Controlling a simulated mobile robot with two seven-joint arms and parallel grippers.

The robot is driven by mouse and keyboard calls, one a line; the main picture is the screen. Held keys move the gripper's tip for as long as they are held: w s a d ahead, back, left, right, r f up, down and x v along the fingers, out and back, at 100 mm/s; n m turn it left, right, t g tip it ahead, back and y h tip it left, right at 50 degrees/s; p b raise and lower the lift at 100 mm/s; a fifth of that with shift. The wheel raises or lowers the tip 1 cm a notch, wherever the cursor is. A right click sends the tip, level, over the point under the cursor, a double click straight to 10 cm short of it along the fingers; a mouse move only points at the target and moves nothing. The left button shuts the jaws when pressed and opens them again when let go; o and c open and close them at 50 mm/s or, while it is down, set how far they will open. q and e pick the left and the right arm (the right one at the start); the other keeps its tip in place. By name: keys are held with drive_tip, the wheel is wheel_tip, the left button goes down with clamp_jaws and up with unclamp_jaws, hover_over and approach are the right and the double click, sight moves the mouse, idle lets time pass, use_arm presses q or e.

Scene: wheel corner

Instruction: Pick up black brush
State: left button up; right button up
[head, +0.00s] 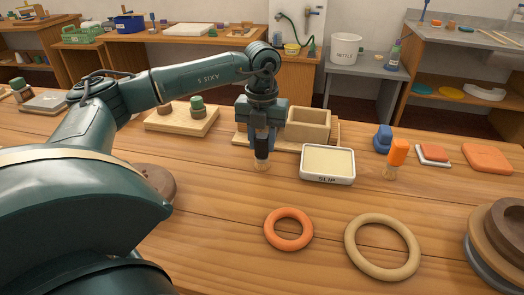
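The black brush (262,152) is upright on or just above the wooden table, left of the slip tray, with its pale bristles pointing down. My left gripper (262,138) points straight down over it, with its fingers around the upper part of the handle. I cannot tell whether the fingers press on the handle or stand slightly apart from it. The fingers and gripper body hide the top of the brush. My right gripper is not in view.
A slip tray (327,178) and a wooden box (308,124) stand close right of the brush. An orange brush (397,153) and blue object (383,138) stand further right. An orange ring (289,229) and tan ring (382,278) lie in front.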

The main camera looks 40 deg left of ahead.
use_arm(q)
drive_tip(key=c, duration=0.5)
drive_tip(key=shift+o, duration=0.2)
